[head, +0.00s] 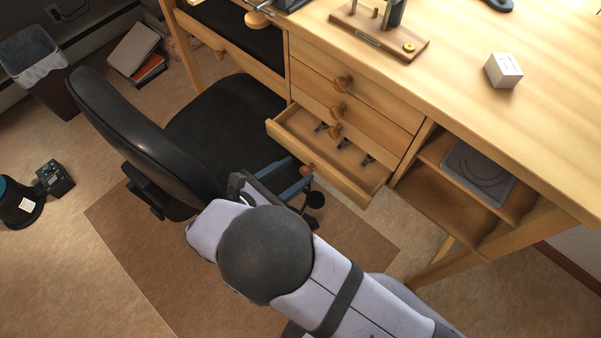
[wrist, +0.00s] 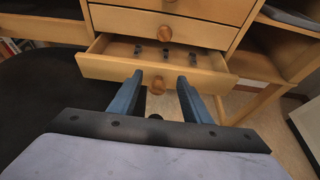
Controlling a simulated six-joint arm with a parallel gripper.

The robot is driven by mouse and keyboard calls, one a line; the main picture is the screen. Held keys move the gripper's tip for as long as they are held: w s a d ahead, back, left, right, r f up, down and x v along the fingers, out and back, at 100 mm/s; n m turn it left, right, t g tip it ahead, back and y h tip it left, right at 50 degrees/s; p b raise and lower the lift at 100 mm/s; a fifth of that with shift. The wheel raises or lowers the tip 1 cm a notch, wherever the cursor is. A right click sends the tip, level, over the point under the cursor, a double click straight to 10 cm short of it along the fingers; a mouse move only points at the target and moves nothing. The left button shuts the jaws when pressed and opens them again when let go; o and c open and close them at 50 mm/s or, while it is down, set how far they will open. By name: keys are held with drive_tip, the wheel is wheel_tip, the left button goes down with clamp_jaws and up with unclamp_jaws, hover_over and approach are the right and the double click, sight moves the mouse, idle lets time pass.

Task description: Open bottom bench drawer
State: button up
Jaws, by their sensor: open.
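The bottom bench drawer (head: 322,160) is pulled out from the wooden bench, and several small dark items lie inside it. It also shows in the wrist view, standing out below the closed drawers (wrist: 105,66). Its round wooden knob (wrist: 157,86) is between the tips of my gripper (wrist: 160,82), whose two blue fingers are apart, one on each side of it. I cannot tell whether a finger touches the knob. In the head view my gripper (head: 300,178) is at the drawer's front, and my arm hides part of it.
Closed drawers with knobs (head: 342,83) sit above. A black office chair (head: 140,130) stands close on the left. Open shelves (head: 450,195) are to the right. The bench top (head: 460,60) holds a small white box (head: 503,70) and a wooden stand (head: 378,35).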

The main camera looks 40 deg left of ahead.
sight(304, 173)
drive_tip(key=f, duration=0.1)
drive_tip(key=w+f, duration=0.1)
drive_tip(key=f, duration=0.2)
drive_tip(key=shift+w, duration=0.25)
drive_tip(key=shift+w+f, duration=0.3)
drive_tip(key=shift+w, duration=0.35)
